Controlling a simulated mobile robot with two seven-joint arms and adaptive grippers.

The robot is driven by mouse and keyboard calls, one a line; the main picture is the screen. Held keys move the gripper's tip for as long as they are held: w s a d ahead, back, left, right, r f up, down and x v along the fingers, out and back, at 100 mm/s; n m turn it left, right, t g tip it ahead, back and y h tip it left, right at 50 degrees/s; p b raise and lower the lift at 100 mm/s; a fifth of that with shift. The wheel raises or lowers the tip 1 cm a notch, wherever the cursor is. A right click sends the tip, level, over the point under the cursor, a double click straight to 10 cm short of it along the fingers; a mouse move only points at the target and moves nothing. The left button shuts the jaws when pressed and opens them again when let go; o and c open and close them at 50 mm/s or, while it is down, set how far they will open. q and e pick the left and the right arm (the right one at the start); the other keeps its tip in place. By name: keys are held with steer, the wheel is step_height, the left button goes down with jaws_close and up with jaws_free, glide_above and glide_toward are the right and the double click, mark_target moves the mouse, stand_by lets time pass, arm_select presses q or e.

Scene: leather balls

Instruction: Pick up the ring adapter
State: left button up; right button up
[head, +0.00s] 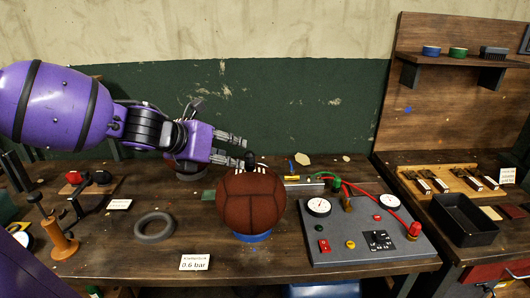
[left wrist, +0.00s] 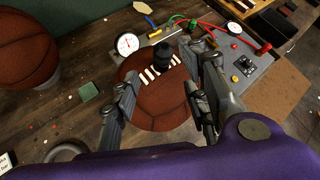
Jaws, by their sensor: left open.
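A small black fitting (head: 250,160) stands on top of a brown leather ball (head: 251,205), beside its white laces; I cannot tell whether it is the ring adapter. The ball rests on a blue ring (head: 250,237). My left gripper (head: 240,149) is open and empty, just left of and above the ball. In the left wrist view the black fitting (left wrist: 162,56) shows between and beyond the spread fingers (left wrist: 165,75), apart from them. A loose grey ring (head: 154,228) lies flat on the bench at left. My right gripper is not in view.
A grey gauge panel (head: 368,232) with red and green hoses stands right of the ball. A second ball (left wrist: 25,50) is at left in the left wrist view. A card (head: 195,262) reading 0.6 bar lies in front. A black tray (head: 463,218) is at right.

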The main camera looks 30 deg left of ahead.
mark_target(245, 158)
arm_select(q)
steer(key=shift+x, duration=0.85)
steer(key=shift+b+x, duration=1)
steer(key=b+x, duration=0.1)
steer(key=x, duration=0.1)
steer(key=b+x, duration=0.1)
steer(key=x, duration=0.1)
steer(key=shift+s+f, duration=0.15)
steer(key=shift+f, duration=0.15)
steer(key=shift+w, duration=0.25)
steer(key=shift+r, duration=0.25)
steer(key=shift+d, duration=0.1)
steer(key=c, duration=0.9)
steer(key=shift+s, duration=0.1)
jaws_close()
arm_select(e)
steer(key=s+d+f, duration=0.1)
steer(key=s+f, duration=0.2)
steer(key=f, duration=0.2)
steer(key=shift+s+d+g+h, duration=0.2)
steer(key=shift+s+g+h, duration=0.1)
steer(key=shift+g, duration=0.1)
